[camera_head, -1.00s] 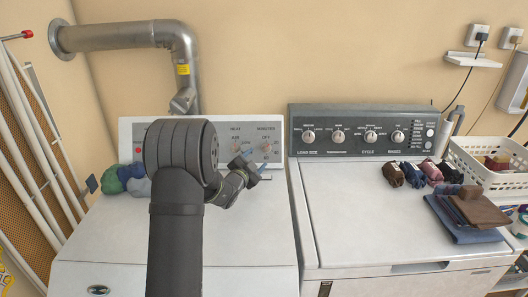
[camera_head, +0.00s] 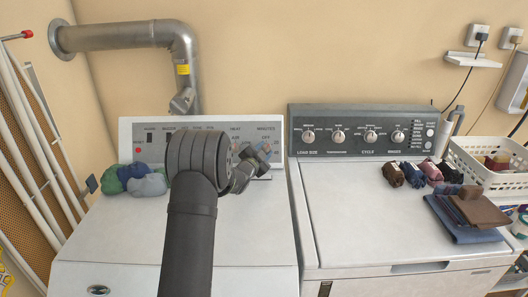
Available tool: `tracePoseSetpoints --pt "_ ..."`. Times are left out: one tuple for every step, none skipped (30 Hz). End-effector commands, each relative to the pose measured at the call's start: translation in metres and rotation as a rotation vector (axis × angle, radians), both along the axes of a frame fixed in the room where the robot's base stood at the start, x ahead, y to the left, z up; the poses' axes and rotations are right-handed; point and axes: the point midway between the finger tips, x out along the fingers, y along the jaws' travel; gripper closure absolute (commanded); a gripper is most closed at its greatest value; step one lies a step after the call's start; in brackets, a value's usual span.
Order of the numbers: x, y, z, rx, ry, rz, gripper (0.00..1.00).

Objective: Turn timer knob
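The white dryer's control panel (camera_head: 158,131) stands at the back left, with a "MINUTES" label and an "OFF" mark near its right end. The timer knob below that mark is largely hidden by my gripper (camera_head: 264,156). My gripper is at the panel's right end, right over the knob's spot. The fingers are small and dark here. I cannot tell whether they are open, shut or touching the knob. My arm hides the middle of the panel.
Rolled green and grey socks (camera_head: 138,180) lie on the dryer top, left of my arm. The dryer's front right top is clear.

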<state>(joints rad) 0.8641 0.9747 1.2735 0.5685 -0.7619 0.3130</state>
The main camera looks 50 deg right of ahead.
Motion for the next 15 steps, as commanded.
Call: tracePoseSetpoints --pt "0.0 0.0001 0.0001 0.0 0.0 0.0 0.8" --pt "0.0 0.0001 0.0001 0.0 0.0 0.0 0.86" --pt "0.0 0.0001 0.0001 0.0 0.0 0.0 0.88" --pt "0.0 0.0001 0.0001 0.0 0.0 0.0 0.88" --pt "0.0 0.0001 0.0002 0.001 -0.001 -0.001 0.88" --pt "0.0001 0.0001 0.0003 0.003 -0.004 -0.003 0.88" --pt "0.0002 0.0001 0.0006 0.007 -0.008 -0.006 0.88" --pt "0.0002 0.0001 0.0008 0.011 -0.013 -0.01 0.88" --pt "0.0006 0.0 0.0012 0.021 -0.022 -0.018 0.88" --pt "0.0008 -0.0001 0.0015 0.029 -0.032 -0.026 0.88" --pt "0.0009 -0.0001 0.0017 0.04 -0.043 -0.035 0.88" --pt "0.0013 0.0 0.0021 0.057 -0.06 -0.048 0.88" --pt "0.0016 0.0001 0.0024 0.069 -0.073 -0.058 0.88" --pt "0.0019 0.0003 0.0027 0.081 -0.085 -0.069 0.88" --pt "0.0021 0.0004 0.0029 0.097 -0.101 -0.082 0.88"
